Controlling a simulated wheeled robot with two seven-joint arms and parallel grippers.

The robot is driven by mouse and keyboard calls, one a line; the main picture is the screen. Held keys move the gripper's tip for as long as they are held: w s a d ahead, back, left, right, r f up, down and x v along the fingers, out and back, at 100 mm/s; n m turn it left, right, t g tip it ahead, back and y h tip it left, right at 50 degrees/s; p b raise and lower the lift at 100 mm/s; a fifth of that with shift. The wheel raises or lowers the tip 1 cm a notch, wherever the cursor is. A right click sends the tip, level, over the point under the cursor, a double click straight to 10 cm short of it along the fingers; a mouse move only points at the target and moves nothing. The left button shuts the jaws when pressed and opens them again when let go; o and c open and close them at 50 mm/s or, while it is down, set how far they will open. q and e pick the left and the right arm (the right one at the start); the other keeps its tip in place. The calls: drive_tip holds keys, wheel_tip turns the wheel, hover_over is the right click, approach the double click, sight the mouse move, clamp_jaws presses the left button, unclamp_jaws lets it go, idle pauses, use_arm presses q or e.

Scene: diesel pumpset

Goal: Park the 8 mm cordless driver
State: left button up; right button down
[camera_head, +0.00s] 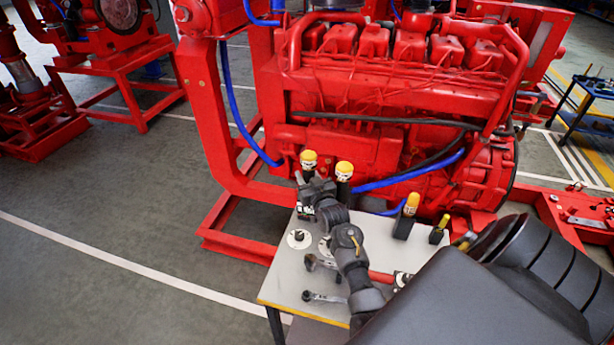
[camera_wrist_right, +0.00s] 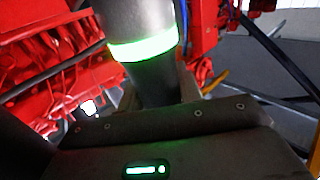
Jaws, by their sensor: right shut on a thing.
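My right gripper (camera_head: 306,188) is above the back left of the grey table (camera_head: 275,282). In the right wrist view it is shut on a dark grey cylinder with a glowing green ring (camera_wrist_right: 143,47), which looks like a cordless driver; its size marking cannot be read. In the head view the gripper and wrist hide most of it. Two yellow-topped black tools (camera_head: 308,160) (camera_head: 344,172) stand upright close behind the gripper. A white disc with a dark centre (camera_head: 299,239) lies on the table below; a second (camera_head: 325,246) is partly behind my arm. My left gripper is not in view.
Another yellow-topped tool (camera_head: 411,204) stands in a black block at the table's right, beside a smaller one (camera_head: 440,227). Wrenches (camera_head: 323,297) and a red-handled tool (camera_head: 381,277) lie near my forearm. The red engine (camera_head: 395,90) rises close behind the table. Floor at left is clear.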

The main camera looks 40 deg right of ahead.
drive_tip(key=shift+r+p, duration=0.2)
drive_tip(key=shift+p, duration=0.1)
idle(0.4)
drive_tip(key=shift+f+b, duration=0.8)
drive_tip(key=shift+f, duration=0.3)
idle(0.4)
drive_tip(key=c, duration=0.9)
unclamp_jaws()
drive_tip(key=shift+a, duration=0.1)
drive_tip(key=shift+o, duration=0.2)
drive_tip(key=shift+s+f, duration=0.1)
drive_tip(key=shift+f, duration=0.05)
drive_tip(key=b+v, duration=0.2)
drive_tip(key=v, duration=0.8)
drive_tip(key=shift+s, duration=0.35)
drive_tip(key=shift+r, duration=0.25)
